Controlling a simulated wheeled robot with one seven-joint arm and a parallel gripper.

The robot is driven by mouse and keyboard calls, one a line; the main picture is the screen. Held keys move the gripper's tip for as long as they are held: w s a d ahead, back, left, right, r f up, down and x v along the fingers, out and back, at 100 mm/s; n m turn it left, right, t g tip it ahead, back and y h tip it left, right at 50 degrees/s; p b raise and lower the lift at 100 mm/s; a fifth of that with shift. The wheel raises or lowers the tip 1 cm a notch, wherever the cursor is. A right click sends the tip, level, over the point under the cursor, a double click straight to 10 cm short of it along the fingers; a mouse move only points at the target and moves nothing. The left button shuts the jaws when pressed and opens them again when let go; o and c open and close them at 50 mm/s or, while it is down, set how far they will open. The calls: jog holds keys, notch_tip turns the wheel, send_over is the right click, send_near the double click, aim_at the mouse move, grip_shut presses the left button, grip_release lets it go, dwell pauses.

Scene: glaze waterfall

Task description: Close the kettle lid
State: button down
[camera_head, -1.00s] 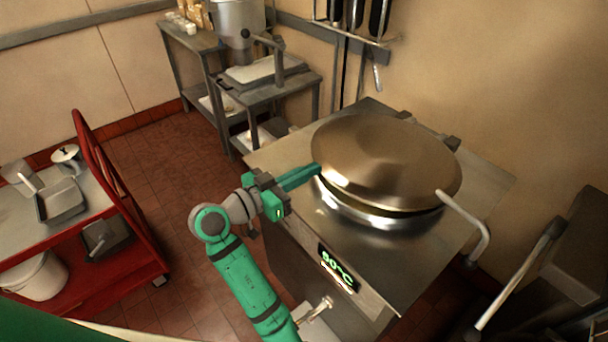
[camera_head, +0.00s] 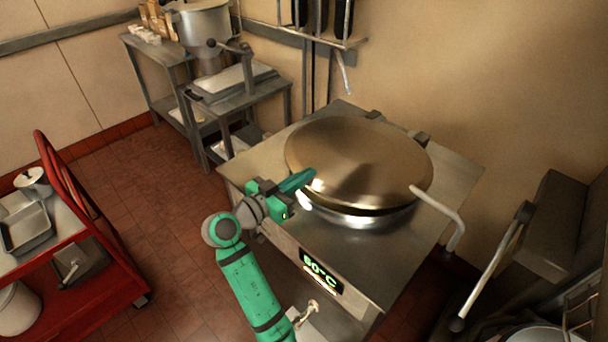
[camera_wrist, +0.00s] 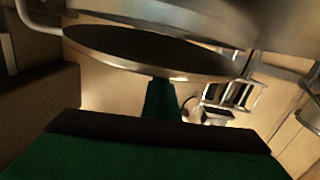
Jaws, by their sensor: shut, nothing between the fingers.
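The kettle lid (camera_head: 358,160) is a wide, bronze-coloured metal disc over the round kettle (camera_head: 362,219), whose bright rim shows below the lid's front edge. A dark, narrow gap shows between lid and rim at the front. My gripper (camera_head: 302,180) is shut and empty, with its green fingers at the lid's left edge. I cannot tell for sure whether they touch it. The wrist view looks turned over; there the lid (camera_wrist: 140,50) and the kettle (camera_wrist: 190,15) show apart at one side, with my gripper (camera_wrist: 160,97) close to the lid's edge.
A bent metal handle (camera_head: 440,213) sticks out at the kettle's right. The display (camera_head: 320,270) on the front panel reads about 50°C.

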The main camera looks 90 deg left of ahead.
aim_at(303, 203)
jog(key=shift+s+d+f, duration=0.15)
jog(key=shift+f, duration=1.5)
jog(key=shift+s+d+f, duration=0.1)
jog(key=shift+f, duration=1.55)
jog(key=r, duration=0.4)
jog(key=s+r, duration=0.1)
jog(key=shift+d+r, duration=0.2)
jog(key=shift+r, duration=0.2)
jog(key=v, duration=1)
jog(key=shift+f, duration=0.45)
jog(key=shift+w, duration=0.15)
